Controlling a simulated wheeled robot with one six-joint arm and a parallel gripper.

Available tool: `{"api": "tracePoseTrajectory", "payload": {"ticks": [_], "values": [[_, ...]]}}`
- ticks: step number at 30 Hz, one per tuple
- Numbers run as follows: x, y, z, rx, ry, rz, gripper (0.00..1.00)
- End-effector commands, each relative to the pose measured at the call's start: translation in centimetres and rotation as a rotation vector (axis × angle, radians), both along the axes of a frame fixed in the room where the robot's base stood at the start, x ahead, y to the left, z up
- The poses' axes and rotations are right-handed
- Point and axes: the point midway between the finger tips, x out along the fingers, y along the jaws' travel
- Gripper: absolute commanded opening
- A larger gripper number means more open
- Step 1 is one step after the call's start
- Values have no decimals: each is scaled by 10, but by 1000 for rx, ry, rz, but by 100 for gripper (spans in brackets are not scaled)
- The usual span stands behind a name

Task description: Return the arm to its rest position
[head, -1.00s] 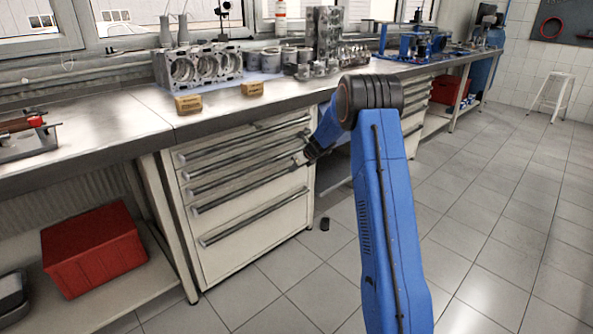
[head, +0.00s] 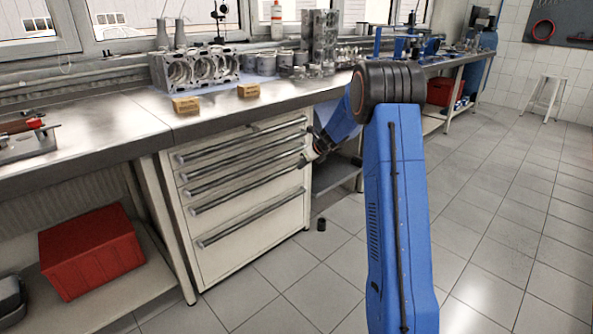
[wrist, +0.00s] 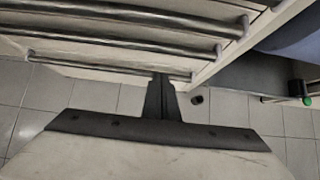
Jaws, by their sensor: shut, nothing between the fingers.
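My blue arm stands at the centre right of the head view, bent at its dark joint. My gripper (head: 306,160) is at the end of the forearm, in front of the right side of the white drawer cabinet (head: 245,232). In the wrist view my gripper (wrist: 160,78) is shut, its dark fingers together with nothing between them. The cabinet's drawer handles (wrist: 120,63) run across the wrist view beyond the fingertips. I cannot tell the exact gap between fingertips and cabinet. Part of the forearm is hidden behind the arm's large joint.
The workbench (head: 110,135) above carries an engine block (head: 195,68), two small cardboard boxes and metal parts. A red crate (head: 92,250) sits on the lower shelf at left. A small dark cylinder (head: 321,224) stands on the floor. The tiled floor at right is open, with a white stool (head: 545,95).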

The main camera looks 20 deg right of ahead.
Motion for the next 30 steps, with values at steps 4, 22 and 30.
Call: {"api": "tracePoseTrajectory", "payload": {"ticks": [4, 22, 30], "values": [[-14, -6, 18, 0, -1, -1, 0], [-49, 15, 57, -78, -20, 116, 0], [-121, 73, 111, -301, -74, 444, 0]]}}
